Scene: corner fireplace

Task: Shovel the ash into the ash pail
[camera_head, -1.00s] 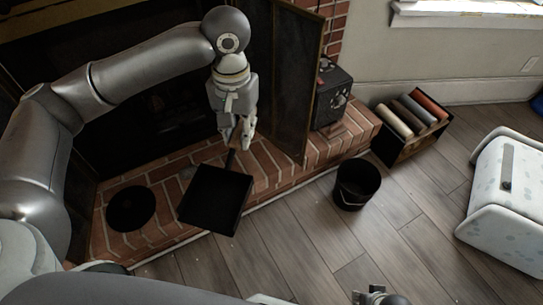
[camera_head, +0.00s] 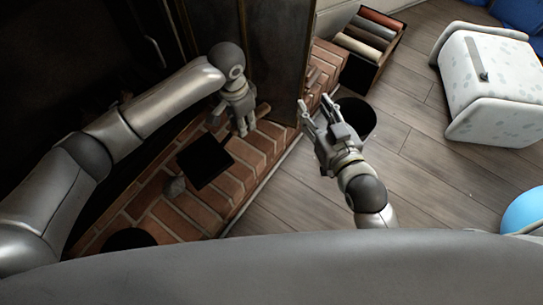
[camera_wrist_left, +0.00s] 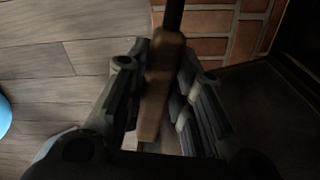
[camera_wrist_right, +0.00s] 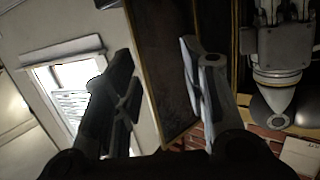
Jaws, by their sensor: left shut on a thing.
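My left gripper (camera_head: 243,130) is shut on the wooden handle (camera_wrist_left: 158,90) of a black shovel. The shovel's square pan (camera_head: 205,161) is over the brick hearth (camera_head: 190,205); whether it touches the bricks, or holds anything, I cannot tell. A small grey lump (camera_head: 174,187), possibly ash, is at the pan's lower left edge. The black pail (camera_head: 358,116) stands on the floor right of the hearth, partly hidden by my right gripper. My right gripper (camera_head: 317,108) is open and empty, left of the pail in the head view; its spread fingers also show in the right wrist view (camera_wrist_right: 157,75).
A dark round thing (camera_head: 130,240) lies on the hearth at the lower left. A tall fire screen panel (camera_head: 283,60) stands behind the hearth. A box of rolls (camera_head: 370,50), a white speckled chest (camera_head: 490,85) and a blue ball (camera_head: 524,210) are at the right.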

